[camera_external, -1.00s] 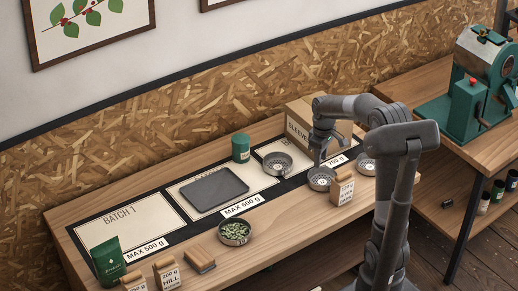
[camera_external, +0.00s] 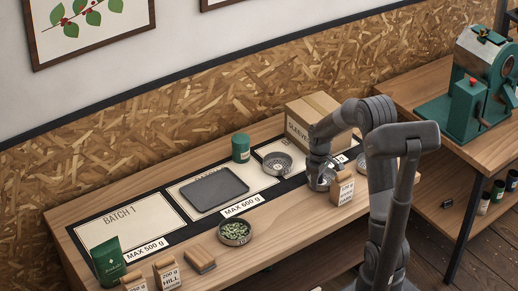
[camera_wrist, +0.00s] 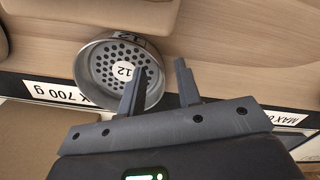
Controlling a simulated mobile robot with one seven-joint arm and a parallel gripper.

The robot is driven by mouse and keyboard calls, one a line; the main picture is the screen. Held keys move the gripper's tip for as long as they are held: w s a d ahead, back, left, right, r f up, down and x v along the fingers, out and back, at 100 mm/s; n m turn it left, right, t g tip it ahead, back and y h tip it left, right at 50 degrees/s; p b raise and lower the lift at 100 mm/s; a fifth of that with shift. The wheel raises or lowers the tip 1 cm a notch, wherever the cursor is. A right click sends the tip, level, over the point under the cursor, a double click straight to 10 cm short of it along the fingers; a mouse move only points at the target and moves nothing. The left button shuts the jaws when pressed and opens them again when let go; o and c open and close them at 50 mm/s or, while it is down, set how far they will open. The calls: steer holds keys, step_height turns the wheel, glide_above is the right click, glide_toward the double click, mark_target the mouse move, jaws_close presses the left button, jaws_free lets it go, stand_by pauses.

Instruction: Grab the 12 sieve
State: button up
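The 12 sieve (camera_wrist: 103,64) is a round metal pan with a holed base and a "12" label, in the upper left of the wrist view. It stands on the bench; in the external view the sieve (camera_external: 312,184) is partly covered by my gripper (camera_external: 321,174). In the wrist view my gripper (camera_wrist: 160,75) is open. Its left finger overlaps the right part of the sieve, and its right finger is outside the sieve's right rim. The rim shows between the fingers. Whether a finger touches the metal cannot be told.
Another sieve (camera_external: 277,163) stands to the left, and one (camera_external: 361,163) to the right is partly hidden by my arm. A paper-labelled bag (camera_external: 342,190) is close at the right front. A cardboard box (camera_external: 311,115) stands behind. A grey tray (camera_external: 214,189) lies left.

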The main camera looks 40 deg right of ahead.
steer(key=shift+f, duration=0.55)
jaws_close()
